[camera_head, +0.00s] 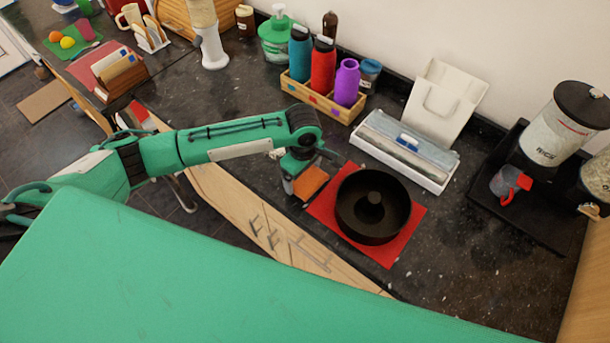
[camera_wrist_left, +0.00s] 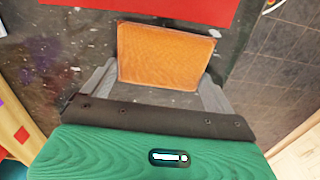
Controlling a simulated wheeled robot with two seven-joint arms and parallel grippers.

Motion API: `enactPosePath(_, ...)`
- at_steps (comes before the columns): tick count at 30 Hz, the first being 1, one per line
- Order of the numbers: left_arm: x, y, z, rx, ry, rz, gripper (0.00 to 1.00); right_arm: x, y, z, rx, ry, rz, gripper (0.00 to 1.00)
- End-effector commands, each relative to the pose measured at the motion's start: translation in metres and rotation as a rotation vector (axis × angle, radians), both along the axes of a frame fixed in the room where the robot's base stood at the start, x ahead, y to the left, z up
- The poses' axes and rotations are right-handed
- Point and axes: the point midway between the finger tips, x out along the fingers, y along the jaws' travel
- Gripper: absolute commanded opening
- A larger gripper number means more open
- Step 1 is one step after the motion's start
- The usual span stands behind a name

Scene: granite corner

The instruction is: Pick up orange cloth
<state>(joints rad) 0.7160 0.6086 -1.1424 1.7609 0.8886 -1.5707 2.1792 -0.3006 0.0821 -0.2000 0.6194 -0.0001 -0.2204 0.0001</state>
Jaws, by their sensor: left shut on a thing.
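The orange cloth (camera_head: 310,182) is a flat square in the head view, just left of the black ring-shaped pan. My left gripper (camera_head: 302,184) comes down over the counter and is shut on the cloth. In the left wrist view the orange cloth (camera_wrist_left: 165,55) sits between the two grey fingers of my left gripper (camera_wrist_left: 163,80), with the dark counter around it. The cloth looks flat and stiff; whether it touches the counter is hard to tell. My right gripper is not in view.
A black ring pan (camera_head: 372,207) stands on a red mat (camera_head: 376,254). Behind are a wooden crate (camera_head: 322,104) of bottles, a white box (camera_head: 405,150) and a dispenser on a black tray (camera_head: 520,215). The counter's front edge lies close to my left gripper. Dark counter right of the mat is clear.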

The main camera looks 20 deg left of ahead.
Motion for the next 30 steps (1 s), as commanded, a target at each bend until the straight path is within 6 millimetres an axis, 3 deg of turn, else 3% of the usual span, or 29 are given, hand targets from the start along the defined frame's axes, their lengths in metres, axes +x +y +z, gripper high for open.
enactPosePath(8, 0.001, 0.000, 0.030, -0.002, -0.006, -0.002, 0.68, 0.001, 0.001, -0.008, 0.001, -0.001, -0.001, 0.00)
enactPosePath(22, 0.001, -0.001, 0.163, -0.003, -0.005, -0.002, 0.68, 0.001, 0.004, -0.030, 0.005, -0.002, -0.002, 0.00)
enactPosePath(25, 0.001, 0.000, 0.182, 0.001, -0.004, -0.001, 0.68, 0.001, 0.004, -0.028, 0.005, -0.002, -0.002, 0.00)
enactPosePath(30, 0.001, 0.000, 0.194, 0.000, -0.002, 0.000, 0.68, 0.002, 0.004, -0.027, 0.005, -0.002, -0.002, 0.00)
